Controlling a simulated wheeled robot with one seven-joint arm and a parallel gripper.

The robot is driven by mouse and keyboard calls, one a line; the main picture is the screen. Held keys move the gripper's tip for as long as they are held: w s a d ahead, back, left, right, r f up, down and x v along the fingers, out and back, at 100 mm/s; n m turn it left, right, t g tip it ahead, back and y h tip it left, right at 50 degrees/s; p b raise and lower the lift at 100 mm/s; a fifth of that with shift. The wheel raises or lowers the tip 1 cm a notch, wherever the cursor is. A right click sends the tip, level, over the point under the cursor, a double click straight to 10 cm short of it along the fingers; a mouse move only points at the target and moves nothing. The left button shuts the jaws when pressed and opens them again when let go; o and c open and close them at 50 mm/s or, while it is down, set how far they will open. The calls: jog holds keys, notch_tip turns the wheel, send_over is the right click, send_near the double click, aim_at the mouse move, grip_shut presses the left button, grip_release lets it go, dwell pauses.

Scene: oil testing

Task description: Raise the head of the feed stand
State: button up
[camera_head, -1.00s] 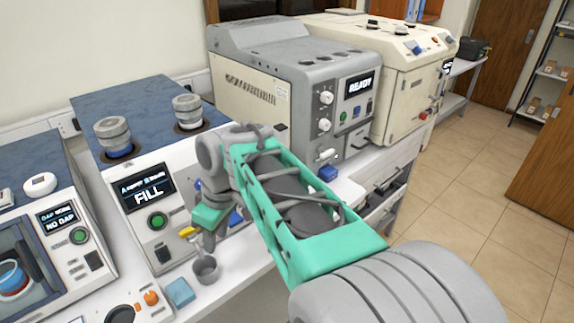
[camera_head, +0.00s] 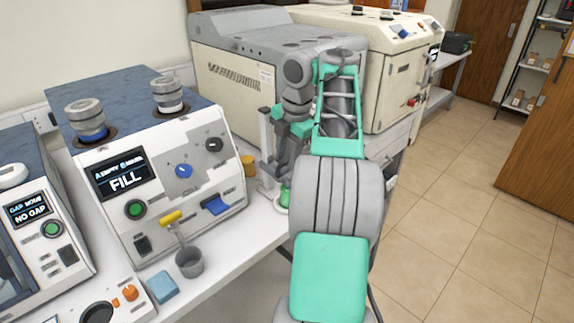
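A slim grey upright post (camera_head: 265,135), which looks like the feed stand, rises from the bench right of the FILL machine. My arm and gripper cover much of it, so its head cannot be made out clearly. My gripper (camera_head: 274,178) points down at the post, close beside or in front of it. I cannot tell whether it touches the post. Its fingers are small and dark, and their opening is not clear. A green rounded piece (camera_head: 285,197) shows just below the gripper, near the bench edge.
A blue block (camera_head: 162,287) lies nearby. An amber cylinder (camera_head: 248,166) stands left of the post. A large grey-beige machine (camera_head: 225,75) stands behind. Floor at right is clear.

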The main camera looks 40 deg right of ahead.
jog(key=shift+f, duration=0.1)
grip_shut()
dwell(0.3)
dwell(1.1)
